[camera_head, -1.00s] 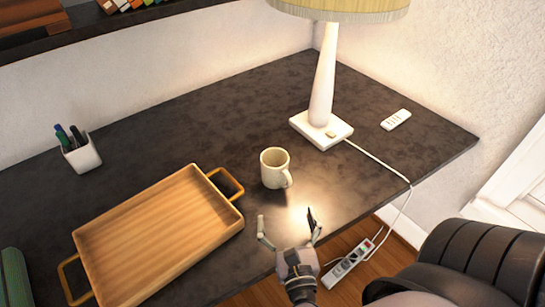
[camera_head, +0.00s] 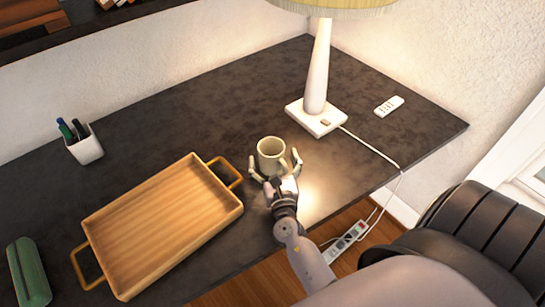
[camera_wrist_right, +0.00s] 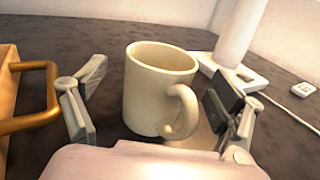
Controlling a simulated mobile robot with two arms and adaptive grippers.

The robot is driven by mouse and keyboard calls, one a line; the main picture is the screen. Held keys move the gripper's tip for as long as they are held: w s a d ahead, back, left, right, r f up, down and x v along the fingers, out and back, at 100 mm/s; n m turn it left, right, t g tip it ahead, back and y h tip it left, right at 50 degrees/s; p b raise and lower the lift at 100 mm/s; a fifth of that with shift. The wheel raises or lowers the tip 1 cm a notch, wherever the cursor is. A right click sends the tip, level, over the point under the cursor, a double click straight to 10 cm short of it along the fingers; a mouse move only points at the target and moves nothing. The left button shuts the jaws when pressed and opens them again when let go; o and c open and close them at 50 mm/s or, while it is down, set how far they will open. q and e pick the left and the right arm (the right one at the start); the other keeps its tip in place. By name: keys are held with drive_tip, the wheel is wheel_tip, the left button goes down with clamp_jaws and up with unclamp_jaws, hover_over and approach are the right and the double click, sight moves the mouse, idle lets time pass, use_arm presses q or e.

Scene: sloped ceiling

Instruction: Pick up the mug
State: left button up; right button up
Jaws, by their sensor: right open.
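A cream mug (camera_head: 271,152) stands upright on the dark desk (camera_head: 215,105). In the right wrist view the mug (camera_wrist_right: 158,88) fills the middle, its handle toward me and to the right. My right gripper (camera_head: 275,167) is open, with one finger on each side of the mug. In the wrist view my right gripper (camera_wrist_right: 160,95) shows a gap between the left finger and the mug; the right finger is close by the handle, and I cannot tell whether it touches. My left gripper is not in view.
A wooden tray (camera_head: 165,222) with brass handles lies left of the mug. A lamp base (camera_head: 316,118) stands behind right. A pen cup (camera_head: 86,147), a green case (camera_head: 28,272) and a white remote-like object (camera_head: 389,106) are farther off. A power strip (camera_head: 346,242) lies on the floor.

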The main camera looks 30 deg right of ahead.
sight(269, 140)
drive_tip(key=x, duration=0.3)
drive_tip(key=shift+w+d+r, duration=0.1)
drive_tip(key=shift+w+d, duration=0.05)
drive_tip(key=shift+w, duration=0.05)
drive_tip(key=shift+s, duration=0.1)
drive_tip(key=shift+c, duration=0.2)
drive_tip(key=c, duration=1.5)
